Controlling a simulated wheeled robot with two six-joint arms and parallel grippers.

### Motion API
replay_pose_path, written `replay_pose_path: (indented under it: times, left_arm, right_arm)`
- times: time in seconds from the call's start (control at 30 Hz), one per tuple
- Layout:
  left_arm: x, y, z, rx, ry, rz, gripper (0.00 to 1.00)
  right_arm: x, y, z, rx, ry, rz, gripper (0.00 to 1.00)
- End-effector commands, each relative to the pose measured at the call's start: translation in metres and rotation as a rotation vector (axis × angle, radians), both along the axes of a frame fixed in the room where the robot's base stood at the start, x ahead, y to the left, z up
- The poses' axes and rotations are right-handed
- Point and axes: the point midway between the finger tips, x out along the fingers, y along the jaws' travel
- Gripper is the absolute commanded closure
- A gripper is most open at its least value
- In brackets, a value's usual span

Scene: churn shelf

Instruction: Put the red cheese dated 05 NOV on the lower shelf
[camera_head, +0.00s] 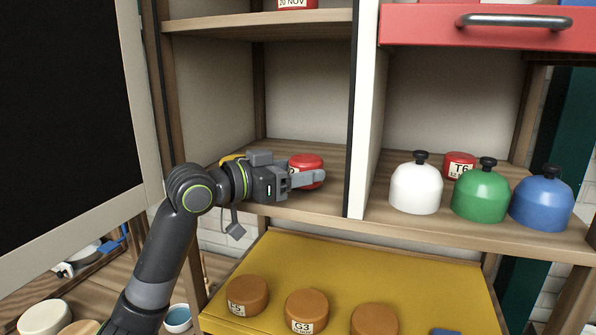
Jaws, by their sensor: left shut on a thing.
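My left gripper (305,179) is shut on a red round cheese (306,161) inside the left bay, over the lower shelf board (308,205). The fingers cover its lower front, and only a bit of its pale label shows, so I cannot read its date. I cannot tell whether it touches the board. Another red cheese (297,3) with a label reading 20 NOV stands on the upper shelf (260,24), cut off by the picture's top edge. My right gripper is not in view.
A yellow thing (231,158) shows behind my left arm. Beyond the white post (363,110) stand white (416,188), green (480,195) and blue (541,203) domes and a red T6 piece (459,164). Below, brown rounds (306,305) lie on a yellow surface (370,266).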

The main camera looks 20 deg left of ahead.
Motion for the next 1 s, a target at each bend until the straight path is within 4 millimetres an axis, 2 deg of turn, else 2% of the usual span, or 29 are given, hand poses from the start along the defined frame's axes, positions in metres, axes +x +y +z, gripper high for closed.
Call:
replay_pose_path:
  times: [0.1,0.5,0.53,0.67,1.0]
  left_arm:
    - [-0.0004,0.0,-0.008,0.0,-0.001,0.001,0.7]
    - [-0.0003,0.0001,-0.0138,0.0,-0.001,0.001,0.7]
    - [-0.0002,0.0002,-0.0135,0.0,-0.001,0.001,0.4]
    - [-0.0001,0.0002,-0.013,0.001,-0.001,0.001,0.23]
    - [-0.0001,0.0002,-0.0109,0.001,-0.002,0.001,0.21]
  right_arm:
    - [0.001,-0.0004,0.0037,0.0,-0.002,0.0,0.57]
    - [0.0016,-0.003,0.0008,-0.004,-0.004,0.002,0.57]
    - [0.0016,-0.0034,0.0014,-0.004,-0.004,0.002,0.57]
    - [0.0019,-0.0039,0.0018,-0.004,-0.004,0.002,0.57]
    - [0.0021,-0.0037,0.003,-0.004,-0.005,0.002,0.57]
